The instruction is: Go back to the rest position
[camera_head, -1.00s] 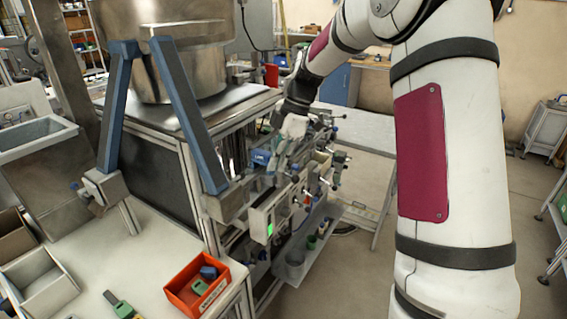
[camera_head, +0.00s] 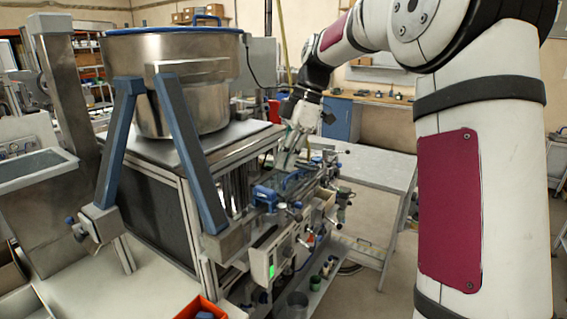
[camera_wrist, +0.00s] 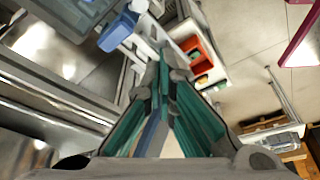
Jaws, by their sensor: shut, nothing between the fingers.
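My gripper (camera_head: 283,163) hangs at the end of my bent arm, above the side row of fittings on the metal machine frame. In the camera_wrist view its green-sided fingers (camera_wrist: 163,62) come together at the tips with nothing held between them. A blue clamp-like part (camera_head: 265,194) sits below and left of the gripper in the camera_head view, apart from it as far as I can tell. A blue block (camera_wrist: 118,30) shows left of the fingertips in the camera_wrist view.
A large steel bowl (camera_head: 185,85) stands on the machine, with blue slanted struts (camera_head: 188,140) in front. An orange bin (camera_head: 201,309) is at the bottom edge. A grey panel table (camera_head: 375,163) stands behind the gripper. Open floor (camera_head: 390,270) lies right of the machine.

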